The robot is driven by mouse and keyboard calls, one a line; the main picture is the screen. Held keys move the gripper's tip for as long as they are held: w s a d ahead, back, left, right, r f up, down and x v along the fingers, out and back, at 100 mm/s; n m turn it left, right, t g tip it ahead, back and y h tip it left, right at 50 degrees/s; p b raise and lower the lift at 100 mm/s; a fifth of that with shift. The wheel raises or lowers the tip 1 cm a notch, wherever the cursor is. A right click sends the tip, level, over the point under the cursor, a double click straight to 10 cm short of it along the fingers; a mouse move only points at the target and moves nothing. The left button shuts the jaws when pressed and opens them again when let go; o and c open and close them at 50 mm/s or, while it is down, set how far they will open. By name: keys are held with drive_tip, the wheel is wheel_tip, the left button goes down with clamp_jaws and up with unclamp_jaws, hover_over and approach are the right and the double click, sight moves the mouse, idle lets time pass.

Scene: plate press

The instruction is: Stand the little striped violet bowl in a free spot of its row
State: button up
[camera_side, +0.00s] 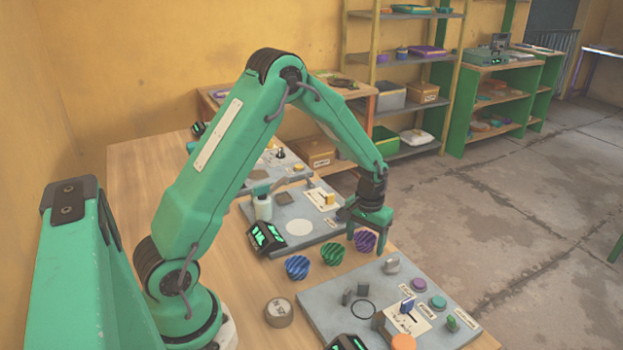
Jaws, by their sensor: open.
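The little striped violet bowl (365,241) stands on the wooden table, at the right end of a line with a striped green bowl (332,253) and a striped blue bowl (297,267). My gripper (364,236) points down at the violet bowl, with its fingers spread and the bowl showing between or just behind them. I cannot tell whether a finger touches it. The gripper is open. No marked row for the bowl can be made out.
A grey board (330,300) with knobs, blocks, an orange disc (403,342) and buttons lies in front. Bare table lies left of the blue bowl.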

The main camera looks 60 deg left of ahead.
drive_tip(key=shift+r, duration=0.1)
wheel_tip(320, 180, up, 12)
idle(0.7)
drive_tip(key=shift+r, duration=0.15)
idle(0.4)
drive_tip(key=s+d+r+m+t, duration=0.2)
drive_tip(key=s+d+r, duration=0.2)
drive_tip(key=s+r, duration=0.55)
drive_tip(key=s+d+r+m+t, duration=0.1)
drive_tip(key=s, duration=0.5)
drive_tip(key=s+d+r+m+t, duration=0.1)
drive_tip(key=s+d+t, duration=0.1)
drive_tip(key=s, duration=0.5)
drive_tip(key=shift+s+d+r+m+t, duration=0.25)
drive_tip(key=shift+s+m+t, duration=0.05)
